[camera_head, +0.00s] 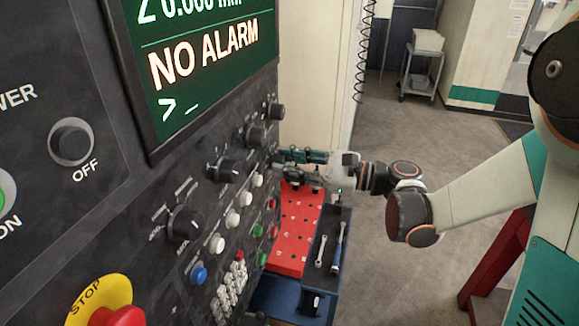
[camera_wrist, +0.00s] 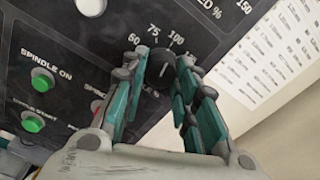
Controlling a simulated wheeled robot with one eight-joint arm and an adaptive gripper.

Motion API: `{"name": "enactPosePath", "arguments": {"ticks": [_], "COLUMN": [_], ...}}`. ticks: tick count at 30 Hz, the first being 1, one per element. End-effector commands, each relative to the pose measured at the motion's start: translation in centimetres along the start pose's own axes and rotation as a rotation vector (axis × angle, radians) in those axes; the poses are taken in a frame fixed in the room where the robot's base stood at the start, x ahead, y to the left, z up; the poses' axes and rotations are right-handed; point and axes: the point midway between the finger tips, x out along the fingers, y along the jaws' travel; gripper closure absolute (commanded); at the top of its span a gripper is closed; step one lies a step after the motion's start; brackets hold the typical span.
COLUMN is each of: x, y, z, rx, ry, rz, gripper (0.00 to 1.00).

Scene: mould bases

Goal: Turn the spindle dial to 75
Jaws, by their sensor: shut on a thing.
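The spindle dial (camera_wrist: 161,69) is a dark round knob on the black panel, between my gripper's fingers in the wrist view. Its scale shows 60, 75 and 100 around its upper side. A short pale mark on the knob points roughly up, near the space between 75 and 100; the exact setting is hard to tell. My gripper (camera_wrist: 166,64) is shut on the dial, its teal fingers on either side of it. In the head view my gripper (camera_head: 281,162) reaches the panel's right edge from the right, and its fingers hide the dial.
Other dark knobs (camera_head: 221,171) and several push buttons (camera_head: 217,244) line the control panel close to the gripper. The screen (camera_head: 200,60) reads NO ALARM. A red perforated tray (camera_head: 293,235) and a tool tray with wrenches (camera_head: 322,250) lie below.

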Motion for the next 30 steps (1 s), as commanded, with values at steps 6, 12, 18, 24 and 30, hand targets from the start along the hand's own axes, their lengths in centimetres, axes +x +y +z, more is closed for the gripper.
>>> {"name": "enactPosePath", "arguments": {"ticks": [6, 12, 18, 24, 30], "x": [-0.01, -0.01, -0.01, -0.01, -0.01], "y": [0.08, 0.02, 0.02, -0.02, -0.04], "z": [-0.16, -0.14, -0.09, -0.05, -0.03], "rx": [-0.175, -0.316, -0.414, -0.465, -0.478], "ry": [0.001, 0.001, 0.001, 0.001, 0.002], "rz": [0.001, 0.001, 0.001, 0.001, 0.001], "gripper": [0.96, 0.96, 0.96, 0.96, 0.96]}}
